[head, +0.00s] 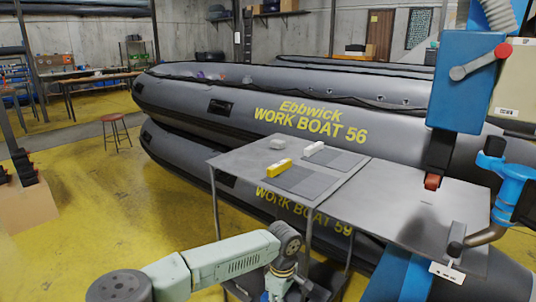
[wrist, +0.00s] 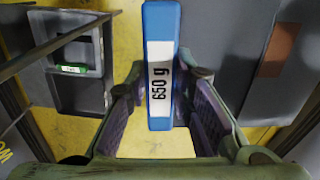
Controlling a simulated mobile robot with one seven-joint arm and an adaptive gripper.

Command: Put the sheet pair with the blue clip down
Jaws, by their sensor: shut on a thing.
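My gripper (wrist: 168,74) shows in the wrist view with its purple-lined fingers on either side of a blue clip (wrist: 160,22). It is shut on this clip, a long blue bar with a white label reading "650 g". No sheets under the blue clip can be made out. In the head view my gripper is not clearly visible at the bottom edge. On the grey table there, a yellow clip (head: 279,170) and a white clip (head: 313,148) lie at the edges of dark flat sheets (head: 304,182).
The grey table (head: 385,196) has bare room on its right half. A small grey lump (head: 277,143) lies near its back left. Stacked grey boats (head: 215,105) stand behind it. A blue machine (head: 468,80) with a blue hooked arm overhangs the right side. A red stool (head: 114,120) stands left.

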